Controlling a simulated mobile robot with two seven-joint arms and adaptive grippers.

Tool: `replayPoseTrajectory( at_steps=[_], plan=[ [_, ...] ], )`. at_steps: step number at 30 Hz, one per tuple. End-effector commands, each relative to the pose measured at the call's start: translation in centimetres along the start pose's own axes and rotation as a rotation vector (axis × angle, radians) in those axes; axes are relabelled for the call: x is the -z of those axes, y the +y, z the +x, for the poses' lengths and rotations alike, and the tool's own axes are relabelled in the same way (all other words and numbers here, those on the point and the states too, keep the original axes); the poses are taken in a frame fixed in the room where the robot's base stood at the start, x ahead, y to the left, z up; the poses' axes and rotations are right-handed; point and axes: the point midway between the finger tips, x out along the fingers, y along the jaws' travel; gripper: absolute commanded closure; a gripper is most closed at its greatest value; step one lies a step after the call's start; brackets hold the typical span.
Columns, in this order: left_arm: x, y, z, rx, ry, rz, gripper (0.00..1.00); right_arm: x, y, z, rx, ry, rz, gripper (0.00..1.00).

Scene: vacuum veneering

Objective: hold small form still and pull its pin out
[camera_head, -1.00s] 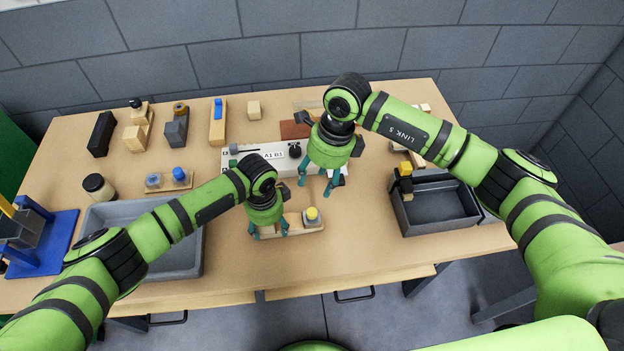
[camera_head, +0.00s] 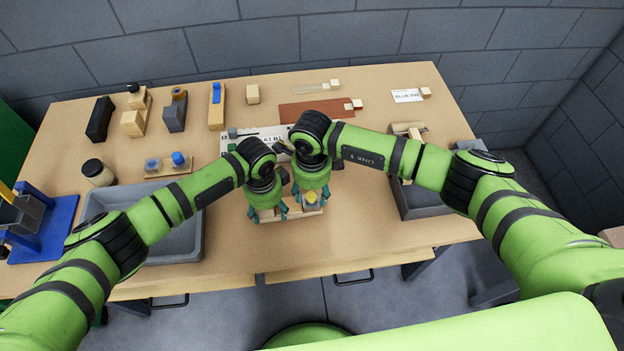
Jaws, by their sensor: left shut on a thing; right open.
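The small form (camera_head: 293,212) is a pale wooden block near the table's front middle, partly hidden by my grippers. A yellow-topped pin (camera_head: 311,198) stands at its right end. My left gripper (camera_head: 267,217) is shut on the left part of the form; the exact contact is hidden. My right gripper (camera_head: 311,208) is open, pointing down directly over the right end, with its fingers on either side of the yellow pin. I cannot tell whether they touch it.
A grey tray (camera_head: 190,242) lies to the left and a grey bin (camera_head: 422,207) to the right. A white labelled board (camera_head: 232,146) is behind the grippers. Blocks and a jar (camera_head: 97,172) stand further back and left. The table's front edge is close to the form.

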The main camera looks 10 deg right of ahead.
Motion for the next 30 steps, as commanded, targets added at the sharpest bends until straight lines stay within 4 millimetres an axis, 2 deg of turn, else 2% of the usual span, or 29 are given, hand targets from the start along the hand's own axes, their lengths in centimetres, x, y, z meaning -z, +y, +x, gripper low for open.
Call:
replayPoseTrajectory(
  at_steps=[1, 4, 13, 14, 15, 17, 22, 23, 24, 30],
  plan=[
    [-0.37, 0.53, 0.64, -0.013, -0.011, 0.0, 0.71, 0.01, 0.1, 0.54, -0.002, 0.001, 0.0, 0.46],
    [-0.37, 0.53, 0.64, -0.013, -0.011, 0.0, 0.71, 0.01, 0.07, 1.02, -0.001, 0.0, 0.0, 0.46],
    [-0.36, 0.53, 0.65, -0.013, -0.011, 0.001, 0.71, 0.0, 0.05, 1.18, 0.0, 0.0, -0.001, 0.46],
    [-0.36, 0.53, 0.65, -0.013, -0.011, 0.001, 0.71, 0.0, 0.05, 1.18, 0.0, 0.0, -0.001, 0.58],
    [-0.36, 0.53, 0.65, -0.013, -0.011, 0.001, 0.71, 0.0, 0.05, 1.17, 0.0, 0.0, 0.0, 0.74],
    [-0.36, 0.53, 0.65, -0.013, -0.011, 0.001, 0.71, 0.01, 0.05, 1.17, -0.001, 0.0, 0.0, 0.98],
    [-0.37, 0.53, 0.65, -0.013, -0.011, 0.001, 0.71, 0.06, 0.05, 1.19, -0.001, 0.001, 0.0, 1.0],
    [-0.37, 0.52, 0.65, -0.013, -0.011, 0.001, 0.71, 0.07, 0.05, 1.19, -0.001, 0.002, 0.0, 0.83],
    [-0.38, 0.52, 0.65, -0.013, -0.011, 0.001, 0.71, 0.08, 0.04, 1.19, -0.001, 0.002, 0.001, 0.99],
    [-0.39, 0.52, 0.65, -0.013, -0.011, 0.0, 0.71, 0.14, 0.02, 1.1, -0.001, 0.003, 0.001, 1.0]
  ],
)
